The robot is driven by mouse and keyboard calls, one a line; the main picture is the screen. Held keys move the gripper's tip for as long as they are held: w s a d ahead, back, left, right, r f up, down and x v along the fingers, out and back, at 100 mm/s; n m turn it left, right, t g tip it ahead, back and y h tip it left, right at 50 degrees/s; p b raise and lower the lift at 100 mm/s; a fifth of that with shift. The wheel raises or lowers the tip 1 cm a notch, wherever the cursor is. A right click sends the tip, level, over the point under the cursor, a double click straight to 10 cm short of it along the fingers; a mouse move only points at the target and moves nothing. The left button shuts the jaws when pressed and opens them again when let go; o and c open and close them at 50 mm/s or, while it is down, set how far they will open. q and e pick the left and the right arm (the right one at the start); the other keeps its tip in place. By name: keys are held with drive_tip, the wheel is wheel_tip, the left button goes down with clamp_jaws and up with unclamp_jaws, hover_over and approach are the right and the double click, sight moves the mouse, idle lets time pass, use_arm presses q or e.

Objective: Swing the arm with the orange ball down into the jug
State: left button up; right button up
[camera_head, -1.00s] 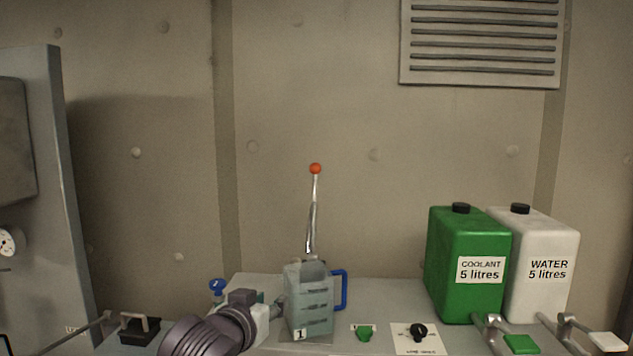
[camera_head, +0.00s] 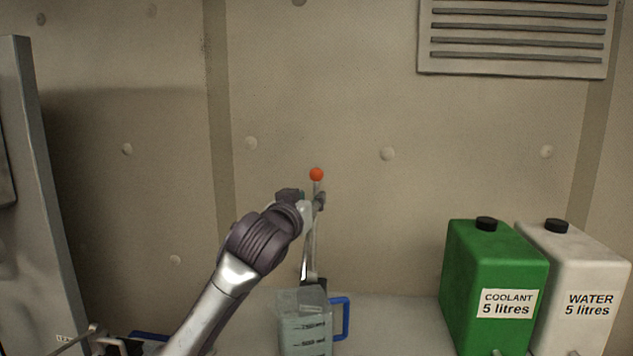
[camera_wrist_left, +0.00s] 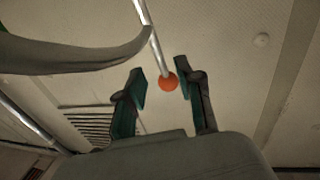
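The orange ball (camera_head: 316,174) tops a thin metal arm (camera_head: 310,250) that stands nearly upright behind the jug. The jug (camera_head: 303,325) is clear with level marks and a blue handle on its right; its lower part is cut off by the frame. My left gripper (camera_head: 319,201) is at the upper part of the metal arm, just below the ball. In the left wrist view its fingers (camera_wrist_left: 162,82) are apart, with the ball (camera_wrist_left: 168,82) seen between them and the rod running upward. I cannot tell whether a finger touches the rod. My right gripper is out of view.
A green coolant can (camera_head: 492,285) and a white water can (camera_head: 575,285) stand at the right of the bench. A grey cabinet (camera_head: 35,230) is at the left. The concrete wall (camera_head: 400,210) rises behind. The bench right of the jug looks clear.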

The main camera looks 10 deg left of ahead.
sight(315, 193)
use_arm(q)
drive_tip(key=w, duration=0.1)
drive_tip(key=w+p, duration=0.1)
drive_tip(key=w, duration=0.2)
drive_tip(key=shift+w+d+r+p, duration=0.1)
drive_tip(key=shift+w+d+p, duration=0.1)
drive_tip(key=shift+d+p, duration=0.1)
drive_tip(key=shift+w, duration=0.15)
drive_tip(key=shift+w+d, duration=0.1)
drive_tip(key=shift+w, duration=0.15)
drive_tip(key=shift+s, duration=0.1)
clamp_jaws()
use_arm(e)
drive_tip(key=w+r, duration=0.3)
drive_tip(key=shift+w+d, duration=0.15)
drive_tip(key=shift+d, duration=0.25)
